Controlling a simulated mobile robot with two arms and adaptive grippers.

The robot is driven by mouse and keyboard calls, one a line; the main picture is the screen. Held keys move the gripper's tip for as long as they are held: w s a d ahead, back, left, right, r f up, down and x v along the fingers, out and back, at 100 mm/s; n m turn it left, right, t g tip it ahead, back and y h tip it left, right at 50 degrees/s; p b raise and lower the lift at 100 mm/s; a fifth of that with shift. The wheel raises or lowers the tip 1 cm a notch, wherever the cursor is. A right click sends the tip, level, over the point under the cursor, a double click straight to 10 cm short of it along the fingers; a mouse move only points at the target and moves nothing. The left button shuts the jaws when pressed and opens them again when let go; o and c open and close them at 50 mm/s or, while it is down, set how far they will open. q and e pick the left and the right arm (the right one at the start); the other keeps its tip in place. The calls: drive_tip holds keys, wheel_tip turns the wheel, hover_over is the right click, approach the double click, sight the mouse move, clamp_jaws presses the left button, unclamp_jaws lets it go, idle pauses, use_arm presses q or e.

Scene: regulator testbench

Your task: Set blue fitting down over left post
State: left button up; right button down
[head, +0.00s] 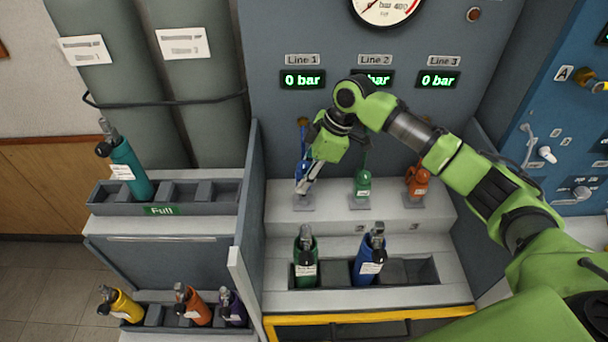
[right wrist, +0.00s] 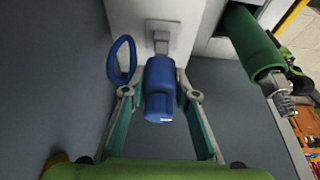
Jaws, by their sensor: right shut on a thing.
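My right gripper (head: 308,184) is shut on the blue fitting (head: 300,170) at the left station, under the Line 1 display. In the right wrist view the blue fitting (right wrist: 160,88) sits between the two fingers of the gripper (right wrist: 160,100), with a blue hose loop (right wrist: 121,60) beside it. A grey base plate (head: 304,204) lies below the fitting; it also shows in the right wrist view (right wrist: 162,28). My left gripper is out of view.
The green fitting (head: 363,183) and the orange fitting (head: 417,182) stand at the other stations to the right. A green bottle (head: 305,260) and a blue bottle (head: 369,262) stand in the front rack. A grey side panel (head: 251,200) rises close on the left.

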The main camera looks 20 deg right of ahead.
drive_tip(key=shift+f+b, duration=0.3)
drive_tip(key=shift+f, duration=1.55)
idle(1.1)
drive_tip(key=c, duration=1.5)
unclamp_jaws()
drive_tip(key=v, duration=1.2)
drive_tip(key=shift+s, duration=0.1)
drive_tip(key=shift+f, duration=0.1)
